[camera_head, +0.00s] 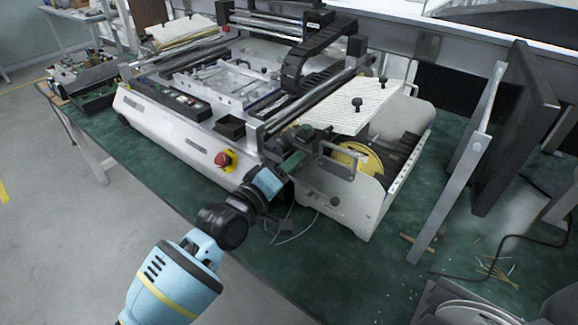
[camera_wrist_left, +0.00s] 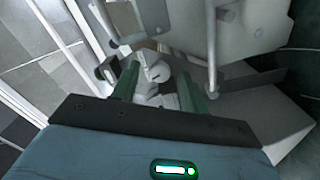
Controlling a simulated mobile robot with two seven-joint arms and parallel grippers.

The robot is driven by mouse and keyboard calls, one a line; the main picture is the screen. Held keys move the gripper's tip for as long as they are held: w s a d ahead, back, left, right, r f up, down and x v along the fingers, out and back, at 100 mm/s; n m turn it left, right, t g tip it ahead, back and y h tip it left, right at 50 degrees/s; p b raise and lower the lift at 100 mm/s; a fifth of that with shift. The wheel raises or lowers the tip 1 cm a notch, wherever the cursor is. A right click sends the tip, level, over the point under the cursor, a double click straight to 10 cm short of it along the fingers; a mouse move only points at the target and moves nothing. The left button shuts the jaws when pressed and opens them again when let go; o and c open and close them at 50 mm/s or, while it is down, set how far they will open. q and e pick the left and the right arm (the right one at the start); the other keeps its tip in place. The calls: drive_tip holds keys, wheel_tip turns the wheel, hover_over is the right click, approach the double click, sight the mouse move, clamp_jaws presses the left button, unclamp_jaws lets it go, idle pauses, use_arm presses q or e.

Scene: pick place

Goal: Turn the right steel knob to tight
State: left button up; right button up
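My left gripper (camera_head: 298,152) reaches in from the lower left to the near right corner of the machine (camera_head: 230,162). In the left wrist view its two green fingers (camera_wrist_left: 158,82) stand apart. A pale steel knob (camera_wrist_left: 157,72) shows between the fingers, with gaps seen beside it. Another rounded pale part (camera_wrist_left: 147,95) lies just below it, partly hidden by the gripper body. In the head view the gripper and wrist hide the steel knob. I cannot tell whether either finger touches it. My right gripper is in neither view.
The machine stands on a green tabletop (camera_head: 292,258). A metal handle (camera_head: 339,160) and a yellow wheel (camera_head: 362,160) are close right of the gripper. A perforated white plate (camera_head: 345,112) with black knobs lies behind. A dark upright panel (camera_head: 515,130) stands right.

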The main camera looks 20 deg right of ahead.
use_arm(q)
drive_tip(key=v, duration=0.7)
drive_tip(key=shift+s+a+p, duration=0.25)
drive_tip(key=shift+a+p, duration=0.05)
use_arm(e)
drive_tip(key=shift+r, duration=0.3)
